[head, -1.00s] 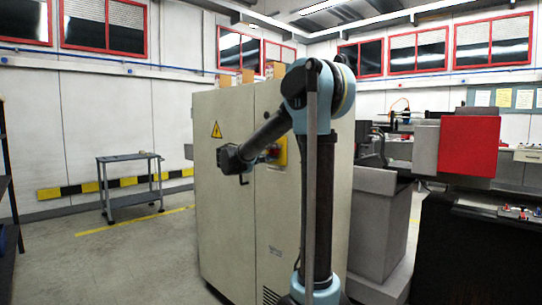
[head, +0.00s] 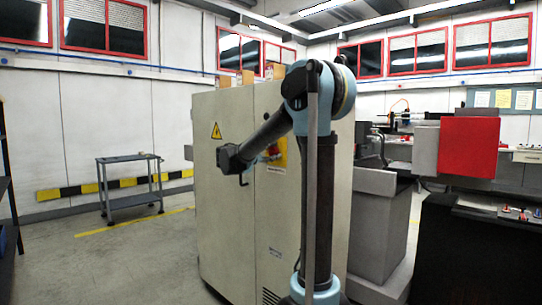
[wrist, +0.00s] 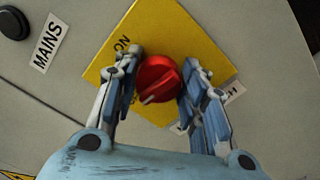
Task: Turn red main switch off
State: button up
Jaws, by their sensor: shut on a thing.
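The red main switch (wrist: 158,79) is a round knob on a yellow plate (wrist: 150,22), seen close up in the wrist view. A pale pointer mark on the knob points to the lower left. The word ON is printed on the plate, to the knob's upper left. My gripper (wrist: 161,64) has its two fingers on either side of the knob and is shut on it. In the head view the yellow plate (head: 281,150) shows on the cabinet front, partly behind my arm, and the knob is too hidden to make out.
The beige cabinet (head: 229,215) carries the plate and a yellow warning triangle (head: 216,130). A black button (wrist: 12,23) and a MAINS label (wrist: 48,43) are near the switch. A grey trolley (head: 130,181) stands left, with open floor between. A machine with a red block (head: 468,147) is on the right.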

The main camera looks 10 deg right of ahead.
jog(key=shift+f+n, duration=0.1)
jog(key=shift+n, duration=0.7)
jog(key=o, duration=1.1)
jog(key=shift+c, duration=0.2)
jog(key=shift+a, duration=0.1)
jog(key=v, duration=1.1)
jog(key=shift+s+a, duration=0.25)
jog(key=shift+a, duration=0.05)
jog(key=shift+d, duration=0.1)
